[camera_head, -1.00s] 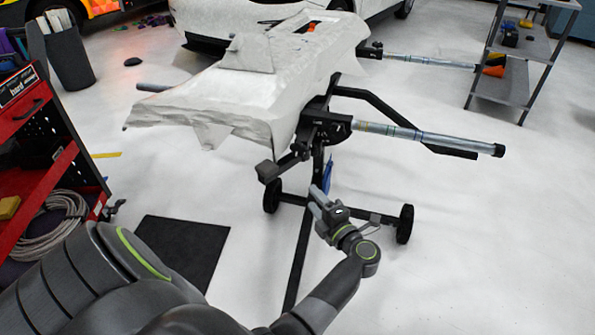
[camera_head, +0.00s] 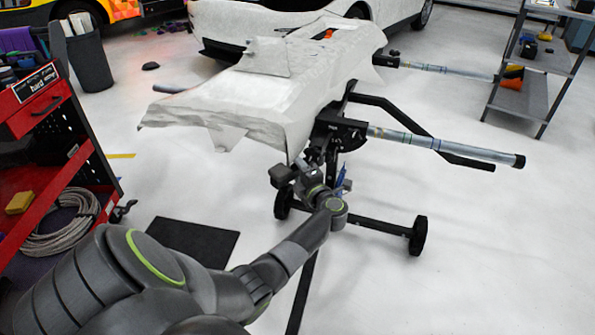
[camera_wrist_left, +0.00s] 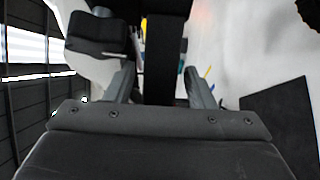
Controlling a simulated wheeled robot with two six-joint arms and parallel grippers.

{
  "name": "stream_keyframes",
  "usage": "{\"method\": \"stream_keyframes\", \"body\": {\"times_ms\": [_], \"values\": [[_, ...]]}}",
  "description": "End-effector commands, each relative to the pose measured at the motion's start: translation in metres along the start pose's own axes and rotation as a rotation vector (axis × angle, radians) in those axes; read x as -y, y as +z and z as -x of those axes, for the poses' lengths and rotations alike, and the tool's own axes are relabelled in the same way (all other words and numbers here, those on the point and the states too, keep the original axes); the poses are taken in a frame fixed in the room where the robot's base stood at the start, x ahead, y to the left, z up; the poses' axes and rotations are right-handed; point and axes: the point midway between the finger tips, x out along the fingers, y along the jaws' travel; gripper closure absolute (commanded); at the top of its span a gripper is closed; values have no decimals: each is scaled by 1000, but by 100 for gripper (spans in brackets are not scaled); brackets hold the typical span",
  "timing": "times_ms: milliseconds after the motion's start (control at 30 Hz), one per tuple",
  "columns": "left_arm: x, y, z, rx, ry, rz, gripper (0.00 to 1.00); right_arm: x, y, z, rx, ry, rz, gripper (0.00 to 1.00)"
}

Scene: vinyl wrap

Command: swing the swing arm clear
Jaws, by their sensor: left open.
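A stand holds a panel covered in crumpled pale wrap (camera_head: 235,95). A silver swing arm (camera_head: 440,143) with a black end cap sticks out to the right from the stand's black bracket (camera_head: 340,130). A second silver arm (camera_head: 440,68) lies farther back. My left gripper (camera_head: 305,180) is at the stand's near side, below the bracket, beside a black block (camera_head: 283,174). In the left wrist view its open fingers (camera_wrist_left: 160,72) lie either side of a dark bar (camera_wrist_left: 165,40); contact cannot be told. My right gripper is not in view.
The stand's wheeled foot (camera_head: 375,228) spreads low to the right. A red tool cart (camera_head: 60,180) with coiled cable is at left, and a grey shelf cart (camera_head: 530,85) at back right. A dark mat (camera_head: 195,242) lies on the floor. Floor at right is clear.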

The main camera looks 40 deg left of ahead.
Motion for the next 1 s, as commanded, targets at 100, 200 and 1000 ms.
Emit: {"method": "stream_keyframes", "body": {"times_ms": [100, 200, 1000], "values": [[0, 0, -3, 0, 1, 0, 51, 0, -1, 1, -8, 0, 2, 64], [0, 0, -3, 0, 1, 0, 51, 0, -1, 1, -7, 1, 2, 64], [0, 0, -2, -5, 0, 0, 100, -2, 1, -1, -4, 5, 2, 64]]}}
